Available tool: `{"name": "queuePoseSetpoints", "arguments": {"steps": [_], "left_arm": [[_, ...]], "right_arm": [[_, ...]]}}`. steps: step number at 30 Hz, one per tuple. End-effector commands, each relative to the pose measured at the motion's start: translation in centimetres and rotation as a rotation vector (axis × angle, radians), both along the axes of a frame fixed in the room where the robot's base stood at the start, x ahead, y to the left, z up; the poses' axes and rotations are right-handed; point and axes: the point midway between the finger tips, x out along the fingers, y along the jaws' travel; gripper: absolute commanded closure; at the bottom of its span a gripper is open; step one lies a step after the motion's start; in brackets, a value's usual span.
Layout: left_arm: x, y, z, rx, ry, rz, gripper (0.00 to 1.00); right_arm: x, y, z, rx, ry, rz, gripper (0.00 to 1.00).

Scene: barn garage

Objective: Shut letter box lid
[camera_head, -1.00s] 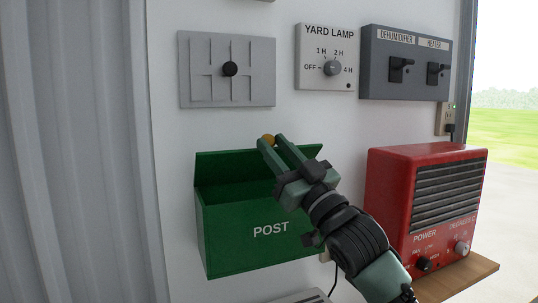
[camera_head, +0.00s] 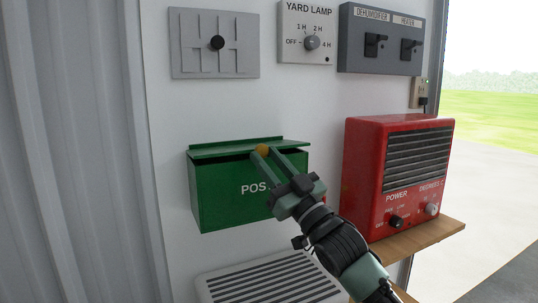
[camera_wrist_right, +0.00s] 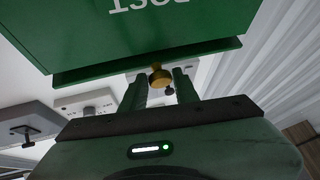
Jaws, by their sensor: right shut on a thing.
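The green letter box (camera_head: 220,200) marked POST hangs on the white wall. Its lid (camera_head: 222,149) is tilted forward over the box, nearly level, with a dark gap under its front edge. A round brass knob (camera_head: 262,149) sits at the lid's front edge. My right gripper (camera_head: 267,152) is shut on the knob, one finger on either side. The right wrist view shows the knob (camera_wrist_right: 160,77) between the fingertips, below the inverted box front (camera_wrist_right: 150,35). My gripper and arm hide part of the lettering and the box's right front. My left gripper is not in view.
A red heater (camera_head: 362,180) stands on a wooden shelf (camera_head: 425,238) to the right, close to my right arm. A white vented unit (camera_head: 270,280) is below the box. A gear-pattern panel (camera_head: 215,62), yard lamp dial (camera_head: 312,43) and switch box (camera_head: 380,58) are above.

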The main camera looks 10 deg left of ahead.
Motion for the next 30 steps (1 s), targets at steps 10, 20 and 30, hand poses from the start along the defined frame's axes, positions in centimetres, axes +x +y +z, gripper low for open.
{"name": "queuePoseSetpoints", "arguments": {"steps": [10,20,30], "left_arm": [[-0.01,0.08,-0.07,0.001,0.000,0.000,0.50],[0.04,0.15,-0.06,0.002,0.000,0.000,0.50],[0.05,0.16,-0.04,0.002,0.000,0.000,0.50]], "right_arm": [[0.65,0.26,-1.25,-0.012,0.020,-0.003,1.00],[0.65,0.20,-1.09,-0.011,0.019,-0.004,0.50],[0.67,0.06,-0.86,-0.008,0.015,-0.006,0.50]]}}
